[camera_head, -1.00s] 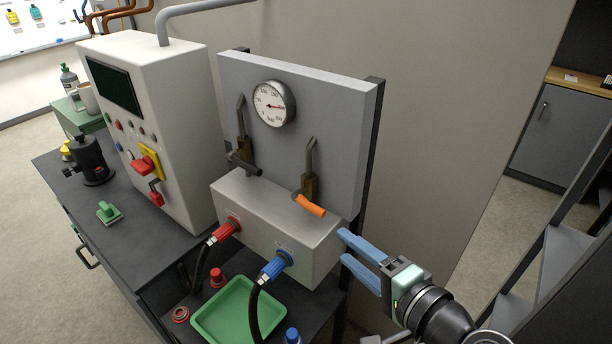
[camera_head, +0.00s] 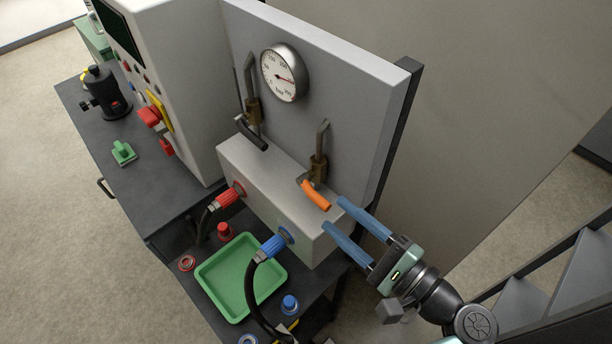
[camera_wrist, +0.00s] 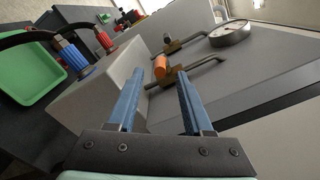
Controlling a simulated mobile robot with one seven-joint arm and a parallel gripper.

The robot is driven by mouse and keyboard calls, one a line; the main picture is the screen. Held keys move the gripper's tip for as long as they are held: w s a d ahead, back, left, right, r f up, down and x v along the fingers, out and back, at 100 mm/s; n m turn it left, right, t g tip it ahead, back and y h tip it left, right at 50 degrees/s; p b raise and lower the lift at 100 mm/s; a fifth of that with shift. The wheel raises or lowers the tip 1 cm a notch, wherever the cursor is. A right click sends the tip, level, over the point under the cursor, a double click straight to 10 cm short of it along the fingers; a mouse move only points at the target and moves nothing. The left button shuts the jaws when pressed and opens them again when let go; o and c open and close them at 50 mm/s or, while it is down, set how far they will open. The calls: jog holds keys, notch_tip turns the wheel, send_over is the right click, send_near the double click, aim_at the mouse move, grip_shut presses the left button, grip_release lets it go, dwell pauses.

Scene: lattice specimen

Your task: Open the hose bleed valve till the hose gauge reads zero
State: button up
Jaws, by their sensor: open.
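The round white gauge (camera_head: 285,73) is on the grey upright panel; its red needle points to the right, away from the low end of the scale. It also shows in the wrist view (camera_wrist: 231,32). Below it, a brass valve with an orange lever (camera_head: 315,196) sits above the metal block; a similar valve with a black lever (camera_head: 251,134) is to its left. I cannot read which is the bleed valve. My gripper (camera_head: 335,214) is open and empty, just right of the orange lever. In the wrist view the orange lever (camera_wrist: 160,67) appears between the fingertips, beyond them.
The metal block (camera_head: 270,190) carries a red hose coupling (camera_head: 230,195) and a blue one (camera_head: 276,243), with black hoses. A green tray (camera_head: 208,280) lies below. The white control cabinet (camera_head: 180,70) stands left. Space right of the panel is open.

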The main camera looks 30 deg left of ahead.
aim_at(314, 199)
jog(key=p+x, duration=0.2)
jog(key=x, duration=0.7)
jog(key=shift+w+a+p, duration=0.1)
jog(key=shift+a+p, duration=0.05)
jog(key=shift+p, duration=0.25)
jog(key=shift+f, duration=0.1)
grip_shut()
jog(key=shift+f, duration=0.1)
